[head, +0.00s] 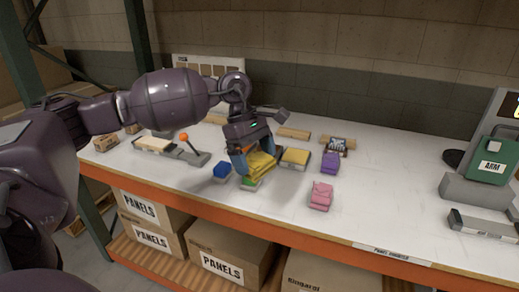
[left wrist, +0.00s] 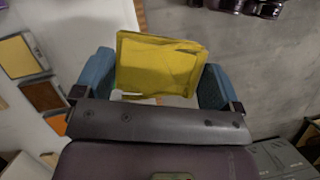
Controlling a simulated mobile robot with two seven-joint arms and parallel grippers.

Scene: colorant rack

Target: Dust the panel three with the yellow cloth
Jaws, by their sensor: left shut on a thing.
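My left gripper (head: 252,160) points down over the middle of the table. Its blue fingers are shut on a folded yellow cloth (head: 262,164). In the left wrist view the yellow cloth (left wrist: 160,65) fills the space between both fingers. A green item (head: 250,184) shows just under the cloth; whether they touch I cannot tell. Flat panels lie on the table: a brown one (head: 293,133), a dark patterned one (head: 337,145) and a cream one (head: 153,145). I cannot tell which is panel three. My right gripper is not in view.
Blue (head: 222,172), purple (head: 329,164) and pink (head: 320,196) folded items lie near the gripper, with a yellow-topped block (head: 295,158) beside it. A green box marked ARM (head: 491,160) stands right. The right-middle tabletop is clear.

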